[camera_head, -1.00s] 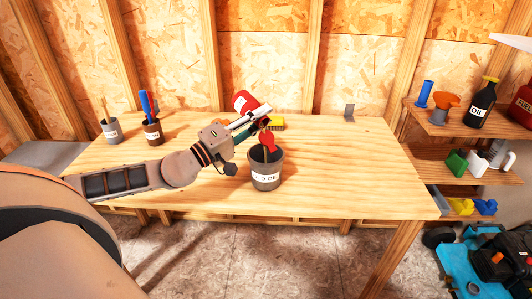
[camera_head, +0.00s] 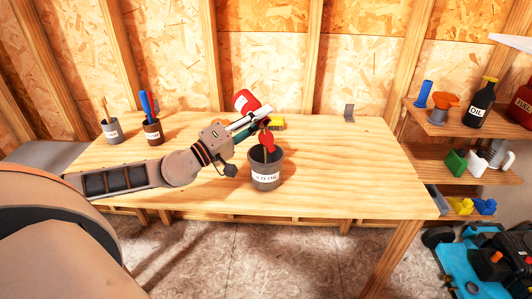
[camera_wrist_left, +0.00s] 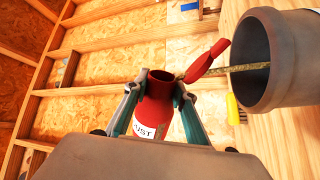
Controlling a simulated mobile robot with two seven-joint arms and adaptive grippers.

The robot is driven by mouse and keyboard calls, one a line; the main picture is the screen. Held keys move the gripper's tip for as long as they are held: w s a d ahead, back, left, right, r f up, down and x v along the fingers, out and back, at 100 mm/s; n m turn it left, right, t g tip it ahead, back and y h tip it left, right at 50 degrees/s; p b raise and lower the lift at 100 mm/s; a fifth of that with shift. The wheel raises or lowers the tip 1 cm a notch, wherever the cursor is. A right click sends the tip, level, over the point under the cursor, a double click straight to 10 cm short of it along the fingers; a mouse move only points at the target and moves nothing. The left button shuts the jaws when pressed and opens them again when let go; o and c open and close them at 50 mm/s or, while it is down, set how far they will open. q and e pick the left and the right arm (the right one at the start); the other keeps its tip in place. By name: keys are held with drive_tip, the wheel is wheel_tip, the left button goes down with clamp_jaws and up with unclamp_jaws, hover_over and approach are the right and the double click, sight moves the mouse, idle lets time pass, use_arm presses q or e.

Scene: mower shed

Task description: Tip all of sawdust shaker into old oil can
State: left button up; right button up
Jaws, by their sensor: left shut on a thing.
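My left gripper (camera_head: 262,114) is shut on the red sawdust shaker (camera_head: 243,101), which has a white label ending in "UST" in the left wrist view (camera_wrist_left: 152,126). The shaker is tipped over, its open mouth facing the can. A red flap (camera_wrist_left: 208,61) hangs beside the mouth. A thin tan stream (camera_wrist_left: 240,68) runs from the mouth to the can opening. The old oil can (camera_head: 265,178), dark grey with a white label, stands upright on the bench below the gripper. Its inside is mostly hidden. My right gripper is not in view.
A yellow brush (camera_head: 277,124) lies behind the can. A grey pot (camera_head: 112,131) and a brown pot (camera_head: 153,134) stand at the bench's left. Shelves at the right hold a black oil bottle (camera_head: 481,103) and an orange funnel (camera_head: 442,108).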

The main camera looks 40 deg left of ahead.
sight(265, 132)
use_arm(q)
drive_tip(key=shift+m, duration=0.3)
idle(0.4)
drive_tip(key=shift+f, duration=0.3)
drive_tip(key=shift+d+f+m+h+b, duration=0.1)
drive_tip(key=shift+f+m+h+b, duration=0.2)
drive_tip(key=shift+f+m+b, duration=0.2)
drive_tip(key=shift+d+f+m+g+b, duration=0.1)
drive_tip(key=shift+f+m+g+b, duration=0.35)
drive_tip(key=shift+f, duration=0.75)
drive_tip(key=shift+f, duration=0.2)
drive_tip(key=shift+r+m, duration=0.1)
drive_tip(key=shift+m, duration=0.15)
drive_tip(key=shift+d+m, duration=0.1)
drive_tip(key=shift+m, duration=0.2)
